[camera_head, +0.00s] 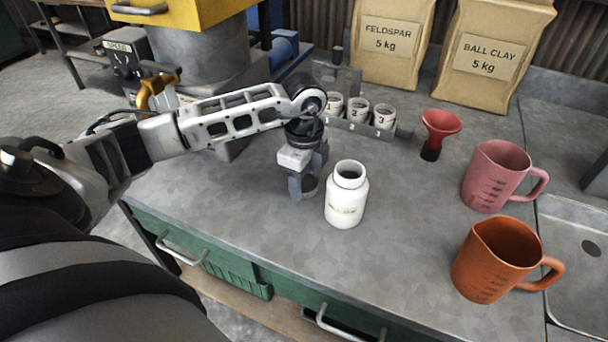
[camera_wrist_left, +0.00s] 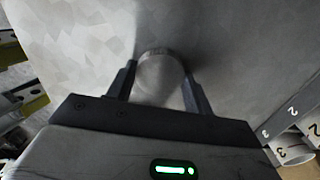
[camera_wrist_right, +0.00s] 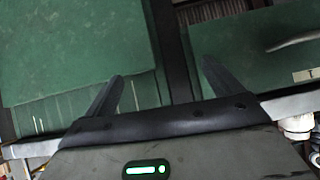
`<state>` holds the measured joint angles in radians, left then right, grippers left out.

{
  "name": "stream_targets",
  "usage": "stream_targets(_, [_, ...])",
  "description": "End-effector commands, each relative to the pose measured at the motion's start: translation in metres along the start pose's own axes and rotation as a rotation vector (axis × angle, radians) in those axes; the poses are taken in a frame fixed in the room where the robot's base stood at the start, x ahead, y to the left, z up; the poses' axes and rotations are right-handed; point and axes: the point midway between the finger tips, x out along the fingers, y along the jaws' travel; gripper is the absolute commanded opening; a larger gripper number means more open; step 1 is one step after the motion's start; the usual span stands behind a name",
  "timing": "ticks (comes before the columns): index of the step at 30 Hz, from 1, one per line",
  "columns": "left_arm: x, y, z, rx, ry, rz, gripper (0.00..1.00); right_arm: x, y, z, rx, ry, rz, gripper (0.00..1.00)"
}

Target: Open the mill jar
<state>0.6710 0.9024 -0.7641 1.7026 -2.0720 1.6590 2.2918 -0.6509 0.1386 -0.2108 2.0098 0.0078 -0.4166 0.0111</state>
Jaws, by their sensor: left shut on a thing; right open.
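The white mill jar (camera_head: 346,203) stands upright on the grey bench, its label facing the front and its round mouth uncovered. My left gripper (camera_head: 304,188) is just left of the jar, pointing down close above the bench. It is shut on a round grey lid (camera_wrist_left: 160,75), which shows between the fingers in the left wrist view. Whether the lid touches the bench I cannot tell. My right gripper (camera_wrist_right: 162,72) is open and empty in the right wrist view, in front of green drawer fronts; it does not show in the head view.
Behind the jar stands a rack of numbered cups (camera_head: 358,110). To the right are a red funnel (camera_head: 439,130), a pink jug (camera_head: 495,178) and an orange jug (camera_head: 490,262). Paper sacks (camera_head: 392,42) stand at the back. Bench between jar and jugs is clear.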

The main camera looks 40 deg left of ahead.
Motion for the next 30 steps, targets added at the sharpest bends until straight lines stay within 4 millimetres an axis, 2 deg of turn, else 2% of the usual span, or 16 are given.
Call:
stream_targets(11, [0.005,0.0,0.0,0.0,0.0,0.0,0.24,0.002,0.001,0.004,0.0,-0.002,0.001,0.92])
stream_targets(12, [0.004,0.0,0.0,0.0,0.0,0.0,0.6,0.001,0.001,0.003,0.0,-0.002,0.001,0.92])
stream_targets(14, [0.004,0.0,0.0,0.0,0.0,0.0,0.73,0.001,0.001,0.004,0.0,-0.004,0.001,0.92])
stream_targets(23, [0.002,0.0,0.0,0.0,0.001,0.0,0.73,-0.002,0.001,0.004,-0.003,-0.007,0.0,0.92])
stream_targets(26, [-0.005,-0.001,0.0,-0.001,0.001,-0.003,0.73,-0.001,0.001,0.004,-0.003,-0.006,0.0,0.92])
stream_targets(30, [-0.029,-0.001,0.0,0.0,0.001,-0.006,0.73,0.0,0.001,0.006,-0.003,-0.006,-0.001,0.92])
